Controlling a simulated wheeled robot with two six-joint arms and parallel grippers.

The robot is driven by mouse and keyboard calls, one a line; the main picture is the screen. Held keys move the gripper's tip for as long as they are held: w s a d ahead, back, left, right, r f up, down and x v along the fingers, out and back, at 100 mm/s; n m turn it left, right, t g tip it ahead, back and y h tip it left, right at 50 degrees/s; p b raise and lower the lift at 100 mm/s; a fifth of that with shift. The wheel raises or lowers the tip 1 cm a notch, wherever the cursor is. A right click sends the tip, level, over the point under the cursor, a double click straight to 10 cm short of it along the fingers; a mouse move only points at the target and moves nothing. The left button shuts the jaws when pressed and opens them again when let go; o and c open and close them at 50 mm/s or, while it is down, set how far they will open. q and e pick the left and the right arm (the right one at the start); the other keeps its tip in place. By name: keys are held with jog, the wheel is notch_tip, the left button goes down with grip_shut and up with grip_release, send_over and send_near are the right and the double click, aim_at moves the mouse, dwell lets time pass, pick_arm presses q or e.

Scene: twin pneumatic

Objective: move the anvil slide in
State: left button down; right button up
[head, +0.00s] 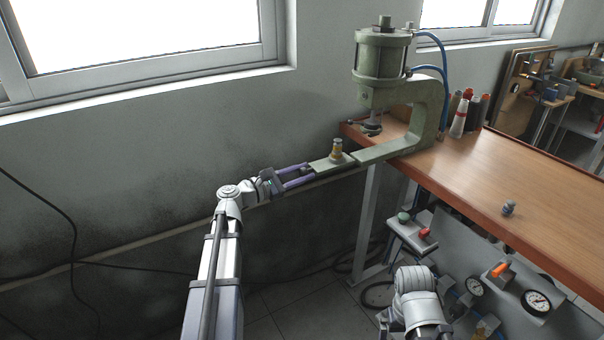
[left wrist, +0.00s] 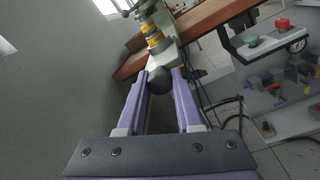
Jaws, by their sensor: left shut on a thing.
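The anvil slide (head: 322,165) is a pale green plate drawn out to the left of the green pneumatic press (head: 384,58), past the bench's left end. A brass-and-grey anvil piece (head: 337,151) stands upright on it; it also shows in the left wrist view (left wrist: 153,38). My left gripper (head: 306,173) is at the slide's outer end. In the left wrist view its purple fingers are shut on the slide's black ball knob (left wrist: 160,81). The press ram (head: 372,124) hangs to the right of the anvil piece, above the base. My right gripper does not show, only part of that arm.
The wooden bench (head: 480,185) carries a small grey part (head: 508,208) and several bottles (head: 460,118) behind the press. A control box (head: 412,232) with green and red buttons hangs below the bench edge, near a panel with gauges (head: 537,301). The wall runs close behind my left arm.

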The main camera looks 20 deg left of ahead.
aim_at(313, 170)
pick_arm(q)
jog(key=x, duration=1.2)
jog(key=shift+w+d, duration=0.15)
jog(key=shift+d, duration=0.35)
jog(key=shift+r, duration=0.1)
jog(key=shift+w, duration=0.1)
jog(key=c, duration=1)
grip_release()
jog(key=shift+d, duration=0.1)
jog(key=o, duration=0.4)
jog(key=shift+d, duration=0.1)
jog(key=shift+s, duration=0.5)
jog(key=v, duration=0.7)
jog(key=shift+w+a, duration=0.1)
jog(key=shift+a, duration=0.3)
